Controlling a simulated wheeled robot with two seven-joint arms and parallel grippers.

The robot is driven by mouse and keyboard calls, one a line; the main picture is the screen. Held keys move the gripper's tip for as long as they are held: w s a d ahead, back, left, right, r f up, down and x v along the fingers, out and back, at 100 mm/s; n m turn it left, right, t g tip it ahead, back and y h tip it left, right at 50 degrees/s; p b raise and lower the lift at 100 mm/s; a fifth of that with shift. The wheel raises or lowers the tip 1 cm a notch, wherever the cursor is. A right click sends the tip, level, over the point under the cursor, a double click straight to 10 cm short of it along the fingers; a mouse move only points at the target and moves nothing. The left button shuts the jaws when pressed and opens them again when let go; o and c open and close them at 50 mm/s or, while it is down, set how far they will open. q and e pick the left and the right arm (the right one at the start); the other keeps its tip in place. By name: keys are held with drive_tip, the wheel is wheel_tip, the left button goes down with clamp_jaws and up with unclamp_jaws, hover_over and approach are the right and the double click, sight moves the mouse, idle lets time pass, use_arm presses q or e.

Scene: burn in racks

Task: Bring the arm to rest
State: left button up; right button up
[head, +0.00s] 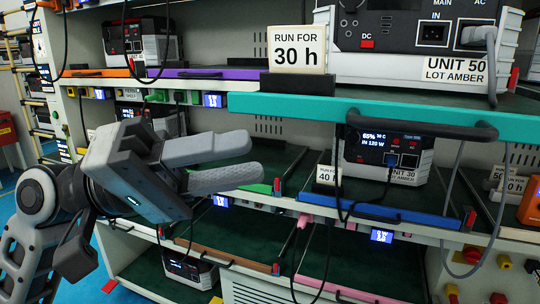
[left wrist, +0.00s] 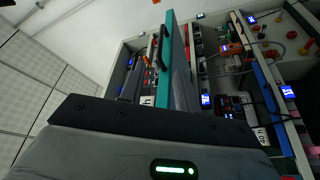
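My left gripper (head: 248,162) is in front of the rack in the head view. Its two grey fingers point right and are spread apart with nothing between them. It is apart from the teal-edged shelf (head: 375,115) and hangs a little below and left of it. In the left wrist view the gripper's dark body fills the lower part, and the teal shelf edge (left wrist: 165,60) rises behind it. My right gripper does not show in either view.
The rack holds power units on trays: Unit 50 (head: 420,35) on the teal shelf, Unit 30 (head: 388,152) on the blue-edged tray (head: 400,213). A "30 h" card (head: 297,50) stands by Unit 50. Cables hang in front. Blue floor (head: 8,185) shows at left.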

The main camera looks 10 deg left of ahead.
use_arm(q)
drive_tip(key=w+a+f+n+t+y, duration=0.1)
drive_tip(key=w+f+n+t+y, duration=0.3)
drive_tip(key=f, duration=0.9)
drive_tip(key=w+a+f+n+t+y, duration=0.15)
drive_tip(key=w+f+t+y, duration=0.35)
drive_tip(key=f, duration=0.8)
drive_tip(key=s+f+m+g+y, duration=0.1)
drive_tip(key=s+f+y, duration=0.2)
drive_tip(key=s+f, duration=0.3)
drive_tip(key=s+f+m+y+p, duration=0.1)
drive_tip(key=s+f+y, duration=0.3)
drive_tip(key=f, duration=0.9)
drive_tip(key=shift+s+a+m+g, duration=0.35)
drive_tip(key=shift+s+m, duration=0.3)
drive_tip(key=shift+s, duration=0.5)
drive_tip(key=shift+f, duration=0.1)
